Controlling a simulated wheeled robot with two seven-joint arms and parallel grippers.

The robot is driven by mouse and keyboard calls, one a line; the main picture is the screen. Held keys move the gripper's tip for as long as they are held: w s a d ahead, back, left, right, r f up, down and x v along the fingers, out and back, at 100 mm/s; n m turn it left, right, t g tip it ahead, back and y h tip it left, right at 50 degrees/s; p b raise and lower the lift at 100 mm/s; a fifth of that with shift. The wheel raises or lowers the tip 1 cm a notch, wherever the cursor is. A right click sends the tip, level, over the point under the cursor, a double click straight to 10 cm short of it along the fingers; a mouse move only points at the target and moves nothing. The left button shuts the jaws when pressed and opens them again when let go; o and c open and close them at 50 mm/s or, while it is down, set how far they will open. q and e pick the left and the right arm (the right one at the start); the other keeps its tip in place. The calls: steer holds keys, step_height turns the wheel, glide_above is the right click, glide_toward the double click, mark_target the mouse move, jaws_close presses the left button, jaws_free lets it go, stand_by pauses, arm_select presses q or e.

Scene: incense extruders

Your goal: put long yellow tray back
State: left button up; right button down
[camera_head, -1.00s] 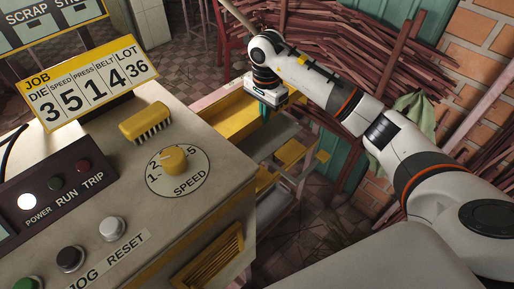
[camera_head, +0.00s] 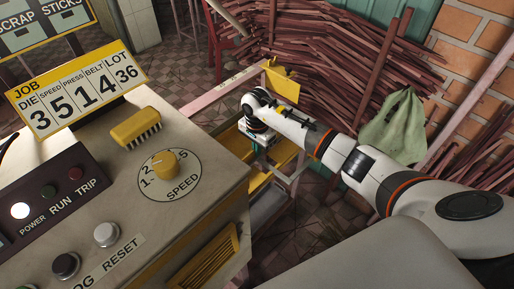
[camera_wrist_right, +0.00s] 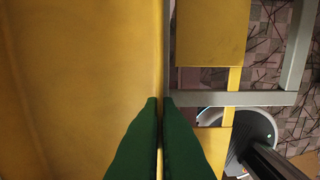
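The long yellow tray (camera_wrist_right: 80,80) fills the left of the right wrist view, very close, with its edge running up the middle. In the head view, yellow tray parts (camera_head: 230,140) show on the rack beside the machine, partly hidden by my right arm. My right gripper (camera_wrist_right: 160,101) has its two green fingers close together, with the thin tray edge between them; it looks shut on that edge. In the head view its fingers are hidden below the wrist. My left gripper is not in view.
The machine's control panel (camera_head: 120,235) with knob and buttons stands at left, a yellow brush (camera_head: 136,127) on top. A yellow upright plate (camera_head: 283,82) stands behind the rack. Grey rack bars (camera_wrist_right: 235,99) cross near the fingers. Bundled sticks (camera_head: 340,70) lie behind.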

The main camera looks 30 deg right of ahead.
steer(key=c, duration=2.1)
jaws_free()
steer(key=shift+f, duration=0.1)
steer(key=o, duration=0.4)
steer(key=shift+r, duration=0.35)
step_height(320, 180, up, 12)
steer(key=shift+f, duration=0.15)
